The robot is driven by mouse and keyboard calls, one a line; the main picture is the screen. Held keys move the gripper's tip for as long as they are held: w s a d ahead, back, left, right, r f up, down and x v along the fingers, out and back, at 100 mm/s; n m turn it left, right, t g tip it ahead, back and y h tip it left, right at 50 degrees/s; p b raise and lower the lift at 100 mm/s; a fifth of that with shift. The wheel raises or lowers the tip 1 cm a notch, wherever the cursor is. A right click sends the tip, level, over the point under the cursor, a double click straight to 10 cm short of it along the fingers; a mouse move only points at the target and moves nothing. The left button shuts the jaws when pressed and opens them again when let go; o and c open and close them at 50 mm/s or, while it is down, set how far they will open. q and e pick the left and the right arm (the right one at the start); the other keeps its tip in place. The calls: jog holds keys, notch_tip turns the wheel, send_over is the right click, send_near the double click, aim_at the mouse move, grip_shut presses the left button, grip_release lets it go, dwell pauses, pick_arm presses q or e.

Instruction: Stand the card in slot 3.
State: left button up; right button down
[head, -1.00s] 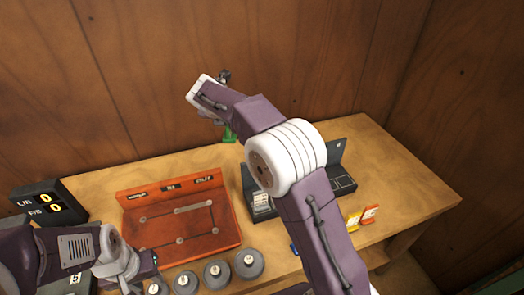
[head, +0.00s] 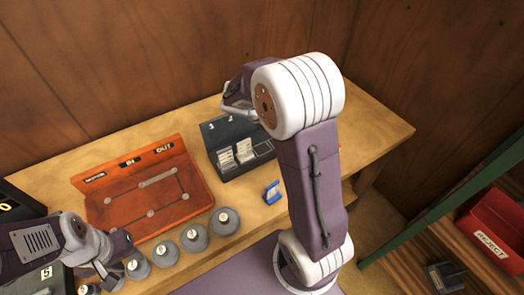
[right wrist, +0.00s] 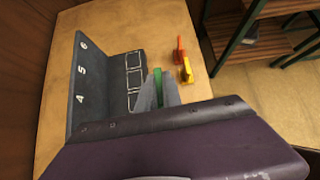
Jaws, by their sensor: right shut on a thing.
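The green card (right wrist: 158,88) stands between the fingers of my right gripper (right wrist: 157,92) in the right wrist view, and the gripper is shut on it. The dark slotted rack (right wrist: 118,85) lies beside and below it, with numbers 4, 5 and 6 on its upright back and empty slot outlines. The rack (head: 222,130) also shows in the head view, with two pale cards (head: 244,151) at its left slots and an empty outline to their right. There my right arm hides the rack's right part and the card. My left gripper (head: 112,278) is at lower left; its jaw opening is unclear.
A blue piece (head: 272,192) lies in front of the rack. Red (right wrist: 180,48) and yellow (right wrist: 186,70) pieces lie right of the rack. An orange board (head: 150,195) and several grey knobs (head: 194,237) are left. A red reject bin (head: 492,235) is at far right.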

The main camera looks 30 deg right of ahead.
jog(key=shift+s+d, duration=0.15)
jog(key=shift+d, duration=0.25)
jog(key=w+a+f, duration=0.1)
jog(key=w+f, duration=0.2)
jog(key=w+a+f+p, duration=0.1)
jog(key=w+a+f, duration=0.1)
jog(key=w+f, duration=0.2)
jog(key=w+a+f+p, duration=0.1)
jog(key=w+a+f, duration=0.1)
jog(key=w+f, duration=0.1)
jog(key=shift+w+f, duration=0.15)
jog(key=shift+w, duration=0.15)
jog(key=shift+w+f, duration=0.15)
jog(key=shift+f, duration=0.25)
